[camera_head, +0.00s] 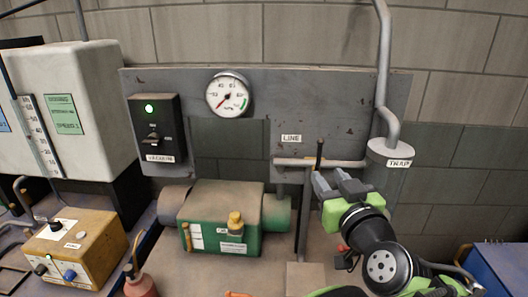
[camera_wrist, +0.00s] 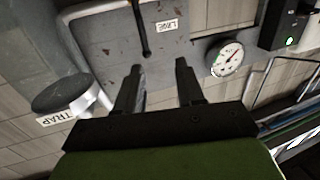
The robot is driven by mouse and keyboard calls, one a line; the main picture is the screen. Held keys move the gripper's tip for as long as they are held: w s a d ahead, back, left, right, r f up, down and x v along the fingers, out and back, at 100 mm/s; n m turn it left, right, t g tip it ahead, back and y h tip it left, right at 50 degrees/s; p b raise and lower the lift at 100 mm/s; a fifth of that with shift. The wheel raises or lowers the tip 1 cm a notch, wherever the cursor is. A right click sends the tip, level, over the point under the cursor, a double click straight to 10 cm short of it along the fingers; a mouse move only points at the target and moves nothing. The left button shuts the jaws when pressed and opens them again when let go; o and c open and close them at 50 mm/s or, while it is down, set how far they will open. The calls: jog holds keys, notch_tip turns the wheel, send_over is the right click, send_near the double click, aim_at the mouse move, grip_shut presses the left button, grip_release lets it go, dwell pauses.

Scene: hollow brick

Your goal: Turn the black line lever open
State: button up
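The black line lever (camera_head: 319,154) stands upright on the horizontal pipe (camera_head: 300,162) below the LINE label (camera_head: 291,138). In the wrist view the black lever (camera_wrist: 141,32) hangs from the top edge, just beyond the left-hand finger's tip. My gripper (camera_head: 330,176) is just in front of and below the lever in the head view. In the wrist view my gripper (camera_wrist: 157,70) is open, with an empty gap between its two dark fingers. The lever is not between the fingers. Whether a fingertip touches it, I cannot tell.
A grey panel (camera_head: 345,100) stands behind the pipe. The TRAP canister (camera_head: 388,152) is close right of the lever, with a pipe rising from it. A gauge (camera_head: 229,94) and a VACUUM switch box (camera_head: 154,128) are left. A green pump (camera_head: 212,215) sits lower left.

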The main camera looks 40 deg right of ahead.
aim_at(321, 150)
jog(key=shift+m+h, duration=0.5)
jog(key=shift+h, duration=0.1)
jog(key=p+x, duration=0.1)
jog(key=x, duration=0.4)
jog(key=d+p+x, duration=0.1)
jog(key=x, duration=0.4)
jog(key=s+p+x, duration=0.1)
jog(key=p+x, duration=0.1)
jog(key=x, duration=0.3)
jog(key=shift+d+f, duration=0.35)
jog(key=shift+c, duration=0.2)
grip_shut()
